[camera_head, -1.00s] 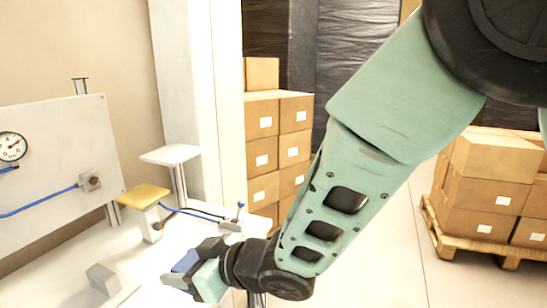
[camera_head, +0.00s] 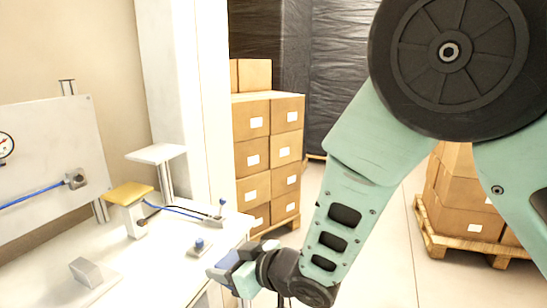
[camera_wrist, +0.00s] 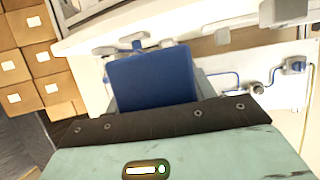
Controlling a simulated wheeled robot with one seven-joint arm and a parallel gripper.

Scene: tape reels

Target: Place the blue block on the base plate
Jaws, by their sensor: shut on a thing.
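The blue block (camera_head: 228,261) is between the jaws of my gripper (camera_head: 224,270), near the right edge of the white table (camera_head: 165,272). In the wrist view the blue block (camera_wrist: 152,80) shows a broad flat face in front of the gripper body, and its far side is hidden. A grey angled block (camera_head: 86,272) sits on the table to the left, apart from my gripper. I cannot tell for sure which surface is the base plate.
A small blue-knobbed fixture (camera_head: 199,246) stands just left of my gripper. Behind are a yellow-topped stand (camera_head: 128,193), a white raised platform (camera_head: 156,153) and a blue cable (camera_head: 180,210). Stacked cartons (camera_head: 268,150) stand beyond the table. The table's middle is mostly clear.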

